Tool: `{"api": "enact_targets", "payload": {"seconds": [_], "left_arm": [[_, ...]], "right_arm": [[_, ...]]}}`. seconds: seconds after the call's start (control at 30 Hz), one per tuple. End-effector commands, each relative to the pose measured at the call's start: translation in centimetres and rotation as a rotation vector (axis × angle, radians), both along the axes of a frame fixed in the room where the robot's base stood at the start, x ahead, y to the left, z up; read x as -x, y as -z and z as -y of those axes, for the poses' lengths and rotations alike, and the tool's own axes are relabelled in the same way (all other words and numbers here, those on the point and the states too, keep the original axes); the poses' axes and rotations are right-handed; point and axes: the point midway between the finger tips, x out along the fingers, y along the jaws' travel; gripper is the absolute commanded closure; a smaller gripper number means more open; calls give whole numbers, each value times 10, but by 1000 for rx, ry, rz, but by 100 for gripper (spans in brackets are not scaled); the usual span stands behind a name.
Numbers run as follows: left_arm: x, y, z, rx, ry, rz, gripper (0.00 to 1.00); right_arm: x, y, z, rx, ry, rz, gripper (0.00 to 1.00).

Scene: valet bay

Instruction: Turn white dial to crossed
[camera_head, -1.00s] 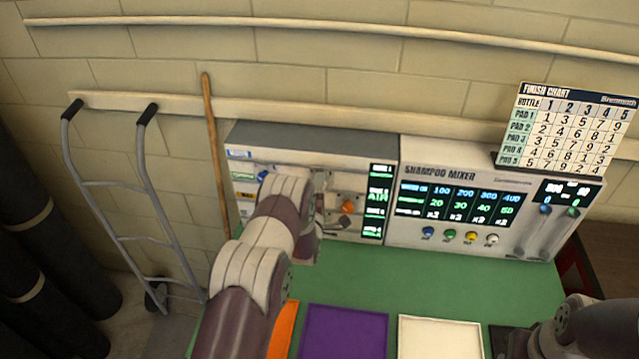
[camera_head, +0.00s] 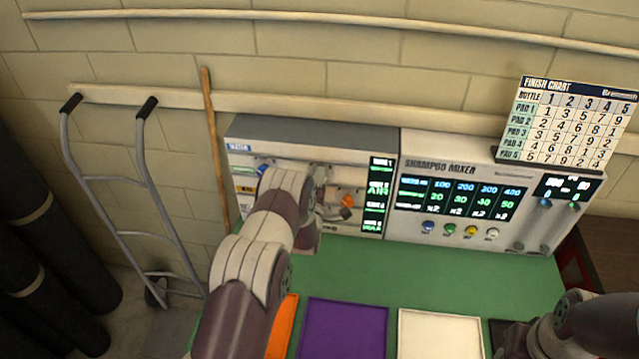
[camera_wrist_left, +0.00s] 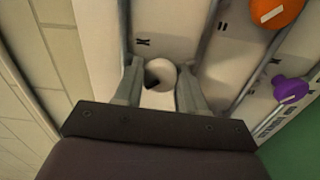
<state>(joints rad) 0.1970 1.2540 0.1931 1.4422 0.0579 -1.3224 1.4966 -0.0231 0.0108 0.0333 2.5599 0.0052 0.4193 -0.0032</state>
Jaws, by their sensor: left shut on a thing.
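The white dial (camera_wrist_left: 165,74) shows in the left wrist view on the pale panel, with a dark mark on its left side. My left gripper (camera_wrist_left: 160,86) has one finger on each side of the dial and is shut on it. A crossed mark (camera_wrist_left: 143,42) is printed on the panel just above and left of the dial. In the head view my left arm hides the dial, and the gripper itself is mostly hidden. I cannot tell exactly where the dial points.
An orange dial (camera_wrist_left: 277,12) and a purple dial (camera_wrist_left: 291,90) sit right of the white dial. The shampoo mixer (camera_head: 460,173) stands right of the dial panel. Purple (camera_head: 343,331) and white (camera_head: 440,335) pads lie on the green table (camera_head: 420,279). My right arm is at lower right.

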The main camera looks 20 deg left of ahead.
Motion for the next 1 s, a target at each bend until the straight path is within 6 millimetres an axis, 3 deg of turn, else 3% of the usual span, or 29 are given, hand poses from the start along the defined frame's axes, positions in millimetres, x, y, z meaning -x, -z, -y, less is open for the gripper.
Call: {"api": "enact_targets", "payload": {"seconds": [0.23,1.0], "left_arm": [[2,11,0,-158,-2,-50,90],[3,13,0,-863,3,-237,90]], "right_arm": [[0,29,0,0,0,0,57],[0,119,0,0,0,0,57]]}}
